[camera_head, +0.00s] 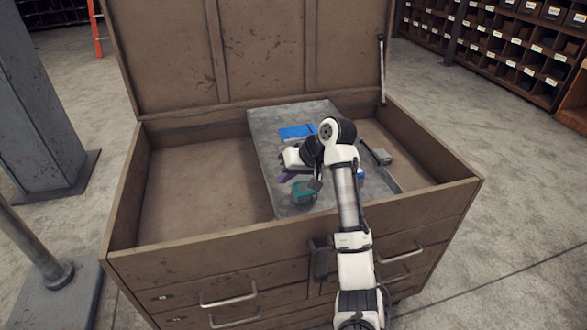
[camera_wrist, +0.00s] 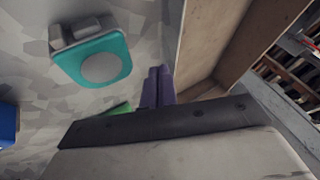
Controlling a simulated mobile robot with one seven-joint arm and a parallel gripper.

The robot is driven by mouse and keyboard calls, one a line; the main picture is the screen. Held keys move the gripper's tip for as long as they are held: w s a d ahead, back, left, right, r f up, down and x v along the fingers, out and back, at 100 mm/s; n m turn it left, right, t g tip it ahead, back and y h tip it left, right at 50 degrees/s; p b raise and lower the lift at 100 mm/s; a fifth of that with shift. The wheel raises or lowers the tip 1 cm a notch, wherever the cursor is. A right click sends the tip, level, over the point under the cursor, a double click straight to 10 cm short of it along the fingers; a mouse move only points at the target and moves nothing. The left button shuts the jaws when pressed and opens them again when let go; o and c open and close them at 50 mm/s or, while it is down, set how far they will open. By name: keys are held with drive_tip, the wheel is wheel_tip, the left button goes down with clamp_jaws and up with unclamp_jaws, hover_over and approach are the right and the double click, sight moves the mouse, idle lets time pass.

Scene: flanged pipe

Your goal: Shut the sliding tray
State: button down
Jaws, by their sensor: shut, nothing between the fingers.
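The sliding tray (camera_head: 262,150) is a worn grey metal tray. It lies across the middle of the open brown chest, with open compartment floor visible to its left and right. A blue flat item (camera_head: 298,132) and a teal item with a grey part (camera_head: 303,193) lie on it. The teal item also shows in the wrist view (camera_wrist: 92,57), over grey mottled metal.
The chest's front wall (camera_head: 290,236) and raised lid (camera_head: 255,45) bound the space. A lid strut (camera_head: 382,70) stands at the back right. A dark grey item (camera_head: 378,153) lies right of my arm. The left compartment (camera_head: 200,190) is empty. My arm hides part of the tray.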

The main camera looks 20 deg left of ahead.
sight(279, 192)
drive_tip(key=shift+x, duration=1.7)
drive_tip(key=shift+a, duration=0.15)
